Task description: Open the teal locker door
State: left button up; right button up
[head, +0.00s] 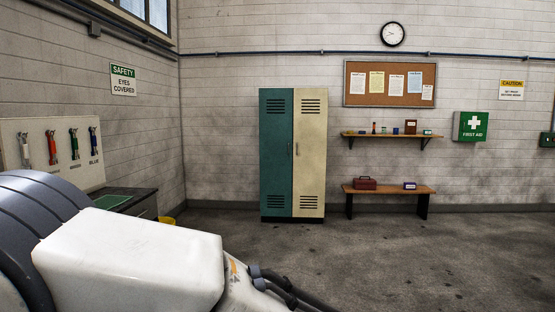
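The teal locker door (276,154) is the left one of two doors on a tall locker against the back wall. It looks shut, with vent slots at top and bottom and a small handle near its right edge. The cream locker door (310,154) beside it also looks shut. The locker stands across the room, well away from me. Neither of my grippers is in view. A large white and dark grey part, which looks like my own arm, fills the lower left.
A low bench (388,191) and a wall shelf (392,136) with small items are right of the locker. A tool board (52,150) and dark cabinet (128,201) stand at left, near a yellow bin (167,221). The concrete floor (400,255) before the locker is clear.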

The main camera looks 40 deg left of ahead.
aim_at(275, 104)
jog(key=u, duration=0.1)
jog(key=i, duration=0.65)
jog(key=u, duration=0.5)
jog(key=i, duration=2.05)
jog(key=u, duration=0.7)
jog(key=i, duration=2)
jog(key=u, duration=0.2)
jog(key=i, duration=2)
jog(key=z, duration=0.25)
jog(key=i, duration=1.95)
jog(key=z, duration=0.15)
